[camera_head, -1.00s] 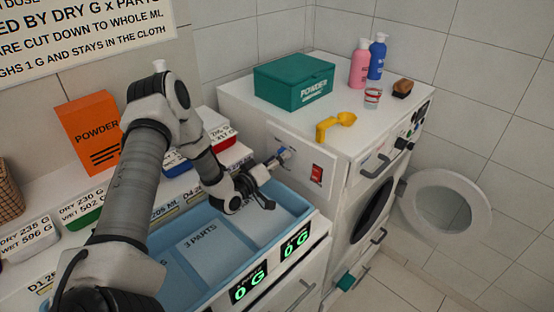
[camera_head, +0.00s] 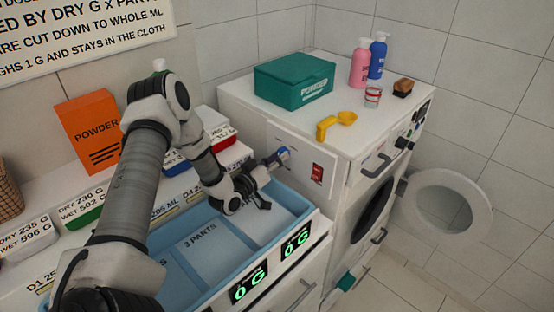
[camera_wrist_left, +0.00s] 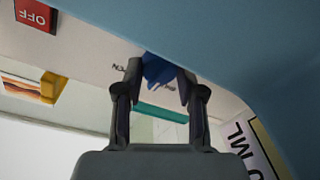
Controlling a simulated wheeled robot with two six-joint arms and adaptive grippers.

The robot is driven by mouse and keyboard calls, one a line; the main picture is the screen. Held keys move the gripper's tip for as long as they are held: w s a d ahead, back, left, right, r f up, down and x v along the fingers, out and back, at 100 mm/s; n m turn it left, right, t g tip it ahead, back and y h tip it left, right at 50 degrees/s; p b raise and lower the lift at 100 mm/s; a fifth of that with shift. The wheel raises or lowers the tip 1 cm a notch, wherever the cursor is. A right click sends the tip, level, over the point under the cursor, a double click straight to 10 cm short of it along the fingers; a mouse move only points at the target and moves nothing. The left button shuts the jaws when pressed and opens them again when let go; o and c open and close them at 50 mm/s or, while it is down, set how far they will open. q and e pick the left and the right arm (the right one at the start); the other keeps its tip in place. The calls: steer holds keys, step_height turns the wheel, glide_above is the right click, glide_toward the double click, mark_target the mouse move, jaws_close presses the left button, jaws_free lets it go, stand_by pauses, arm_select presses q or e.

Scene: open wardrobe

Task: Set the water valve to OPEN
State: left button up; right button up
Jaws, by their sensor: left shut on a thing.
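The water valve's blue handle (camera_head: 284,152) sticks out of the side panel of the white washing machine. In the left wrist view the blue handle (camera_wrist_left: 160,70) lies between the fingers, partly hidden by them. My left gripper (camera_head: 277,159) is shut on the blue handle; its fingers also show in the left wrist view (camera_wrist_left: 160,84). Dark lettering is on the white panel beside the handle, but I cannot read it or tell the valve's setting.
A red switch (camera_head: 317,174) sits right of the valve; it reads OFF in the left wrist view (camera_wrist_left: 36,14). A blue tray (camera_head: 175,275) lies under my left arm. A yellow scoop (camera_head: 335,124) and a green powder box (camera_head: 293,80) stand on the machine.

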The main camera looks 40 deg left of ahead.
arm_select(q)
steer(key=o, duration=1.1)
steer(key=shift+o, duration=0.2)
steer(key=s, duration=1.2)
steer(key=shift+f, duration=0.15)
